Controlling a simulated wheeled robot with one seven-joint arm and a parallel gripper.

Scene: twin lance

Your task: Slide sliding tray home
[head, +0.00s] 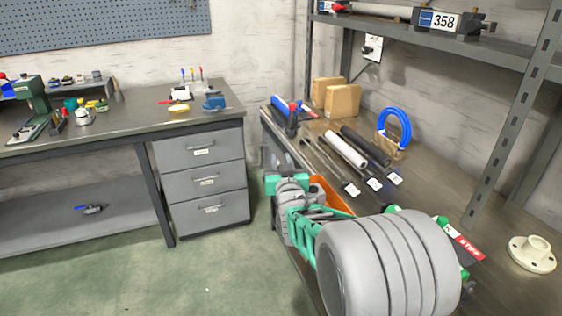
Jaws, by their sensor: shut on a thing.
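An orange piece (332,196), which looks like part of the sliding tray, shows at the front edge of the workbench, just behind and right of my gripper. Most of it is hidden by my arm, so I cannot tell how far out the tray is. My green and grey gripper (287,188) is at the bench's front edge, against the orange piece. It is shut on what appears to be the tray. The fingertips and the exact place of contact are hidden.
The workbench (440,175) holds long rods, grey and black cylinders (345,150), a blue ring (394,128), cardboard boxes (341,102) and a cream flange (531,254). A shelf post (515,115) rises at the right. A drawer cabinet (203,180) stands left; the floor between is clear.

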